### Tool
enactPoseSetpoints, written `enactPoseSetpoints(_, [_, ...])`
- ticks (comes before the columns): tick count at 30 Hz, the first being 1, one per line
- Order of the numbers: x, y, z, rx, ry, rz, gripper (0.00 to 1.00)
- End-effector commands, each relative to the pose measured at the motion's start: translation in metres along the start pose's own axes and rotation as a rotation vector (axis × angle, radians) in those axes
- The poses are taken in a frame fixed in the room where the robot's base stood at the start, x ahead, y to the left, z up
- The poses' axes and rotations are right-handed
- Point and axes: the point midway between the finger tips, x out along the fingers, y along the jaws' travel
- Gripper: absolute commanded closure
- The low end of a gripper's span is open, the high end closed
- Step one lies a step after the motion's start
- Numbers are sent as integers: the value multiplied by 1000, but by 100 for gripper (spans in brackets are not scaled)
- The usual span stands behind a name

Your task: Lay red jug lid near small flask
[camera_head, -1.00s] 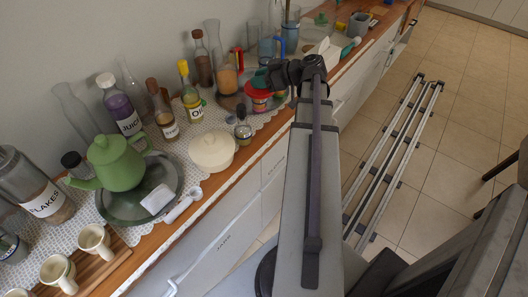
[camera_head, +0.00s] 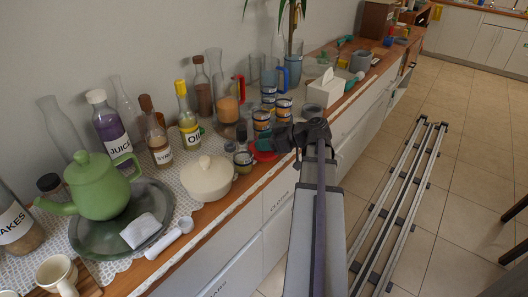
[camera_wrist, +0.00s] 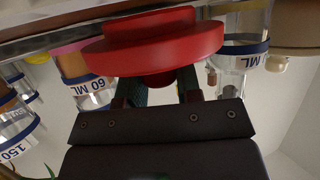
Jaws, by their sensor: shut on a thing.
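The red jug lid (camera_wrist: 155,45) is a round stepped disc between the fingers of my gripper (camera_wrist: 158,88), which is shut on it. In the head view the lid (camera_head: 265,150) shows beside my gripper (camera_head: 279,137), low over the counter, in front of several small flasks. I cannot tell whether it touches the counter. In the wrist view a flask marked 60 ML (camera_wrist: 88,90) stands left of the lid, with a larger 150-marked flask (camera_wrist: 15,135) further left. Another flask with an ML label (camera_wrist: 240,60) is on the right. The glass jug with a red handle (camera_head: 228,100) stands behind.
A cream lidded bowl (camera_head: 207,179) and a small dark-capped jar (camera_head: 243,160) stand left of the lid. The oil bottle (camera_head: 188,120) is behind. A tissue box (camera_head: 326,88) is to the right. The wooden counter edge is close in front.

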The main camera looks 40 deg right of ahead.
Motion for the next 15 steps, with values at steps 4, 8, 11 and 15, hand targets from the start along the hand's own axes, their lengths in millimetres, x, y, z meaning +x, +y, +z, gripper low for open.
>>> enactPoseSetpoints(4, [0, 0, 1, 0, 0, 0, 91])
enactPoseSetpoints(8, [1, 0, 3, 0, 0, 0, 91])
enactPoseSetpoints(11, [2, 0, 5, 0, 0, 0, 66])
enactPoseSetpoints(15, [2, 0, 4, 0, 0, 0, 53])
